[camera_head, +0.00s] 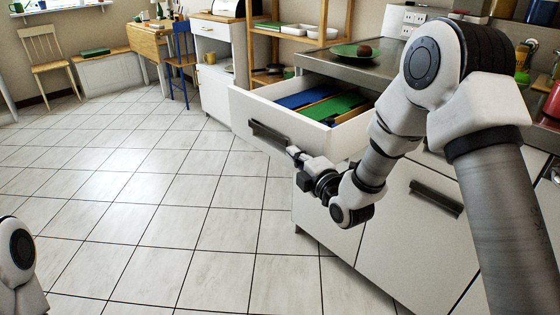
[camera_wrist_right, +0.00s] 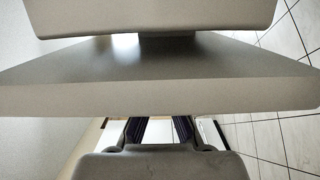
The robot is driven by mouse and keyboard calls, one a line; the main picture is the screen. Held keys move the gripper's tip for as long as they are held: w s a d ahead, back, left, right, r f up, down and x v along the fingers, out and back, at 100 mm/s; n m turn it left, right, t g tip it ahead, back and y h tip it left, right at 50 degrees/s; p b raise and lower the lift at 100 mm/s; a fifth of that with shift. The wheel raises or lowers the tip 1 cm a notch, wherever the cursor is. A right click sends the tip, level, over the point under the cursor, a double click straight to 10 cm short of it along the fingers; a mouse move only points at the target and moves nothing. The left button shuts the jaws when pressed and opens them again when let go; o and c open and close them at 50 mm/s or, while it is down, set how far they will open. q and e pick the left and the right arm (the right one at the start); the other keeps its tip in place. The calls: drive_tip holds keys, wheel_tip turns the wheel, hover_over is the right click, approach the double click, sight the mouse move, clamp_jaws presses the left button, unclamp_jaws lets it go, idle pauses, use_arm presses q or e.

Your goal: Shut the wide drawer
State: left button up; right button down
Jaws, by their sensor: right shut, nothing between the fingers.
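The wide drawer (camera_head: 245,104) is pulled out from the white cabinet under the grey worktop. Its white front carries a dark bar handle (camera_head: 271,135). Blue and green flat items (camera_head: 330,106) lie inside it. My right gripper (camera_head: 292,151) is shut and empty, with its tips at the drawer's front, close to the right end of the handle. I cannot tell whether it touches. In the right wrist view a broad grey bar (camera_wrist_right: 160,90) close to the camera hides most of the drawer. My left gripper is out of view.
A green plate (camera_head: 345,51) with a brown round thing stands on the worktop (camera_head: 345,68) above the drawer. A lower cabinet front with a dark handle (camera_head: 436,196) is to the right. The tiled floor left of the drawer is clear.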

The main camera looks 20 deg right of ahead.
drive_tip(key=p, duration=0.4)
approach(336, 122)
drive_tip(key=w, duration=0.5)
drive_tip(key=shift+a+r, duration=0.1)
drive_tip(key=shift+a, duration=0.15)
drive_tip(key=shift+w+b, duration=0.1)
drive_tip(key=shift+b, duration=0.2)
